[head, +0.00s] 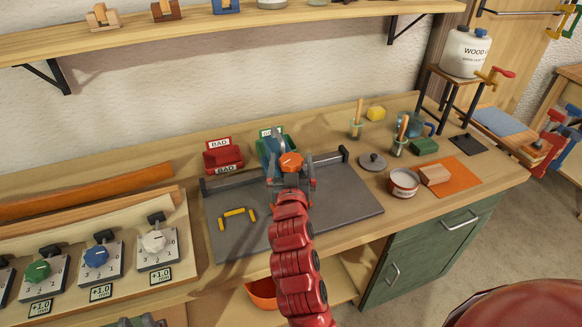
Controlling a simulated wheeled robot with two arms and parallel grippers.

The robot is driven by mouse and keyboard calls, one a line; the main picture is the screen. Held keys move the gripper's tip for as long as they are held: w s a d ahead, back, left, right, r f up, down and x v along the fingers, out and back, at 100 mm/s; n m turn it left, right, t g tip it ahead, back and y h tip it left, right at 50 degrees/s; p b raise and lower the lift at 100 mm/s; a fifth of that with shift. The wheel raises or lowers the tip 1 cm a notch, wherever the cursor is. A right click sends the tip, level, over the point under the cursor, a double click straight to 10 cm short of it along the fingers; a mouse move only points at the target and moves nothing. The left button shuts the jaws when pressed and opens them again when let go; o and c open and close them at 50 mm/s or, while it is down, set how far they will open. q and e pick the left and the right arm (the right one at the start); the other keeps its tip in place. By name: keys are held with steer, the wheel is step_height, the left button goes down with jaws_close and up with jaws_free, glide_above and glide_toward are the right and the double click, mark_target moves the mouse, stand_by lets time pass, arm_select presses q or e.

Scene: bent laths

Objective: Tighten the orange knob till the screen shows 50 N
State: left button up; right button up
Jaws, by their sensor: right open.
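The orange knob (291,162) sits at the back middle of the dark grey board on the bench. My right gripper (291,171), at the end of the red arm, is open, with its grey fingers on either side of the knob. I cannot tell whether they touch it. A blue part (268,148) shows just behind the knob; the gripper hides much of what is below. I cannot make out a screen with a force reading. My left gripper (141,321) shows only as dark tips at the bottom edge, and its opening is unclear.
The dark grey board (345,195) carries a bent yellow piece (238,214). Dial boxes (97,257) stand at left.

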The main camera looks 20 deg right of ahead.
mark_target(290, 171)
steer(key=b+v, duration=0.1)
steer(key=v, duration=0.4)
steer(key=shift+a+f+b, duration=0.15)
steer(key=shift+f+b, duration=0.05)
steer(key=shift+b, duration=0.2)
steer(key=p+v, duration=0.9)
steer(key=v, duration=0.3)
steer(key=shift+s+r, duration=0.2)
steer(key=shift+r, duration=0.05)
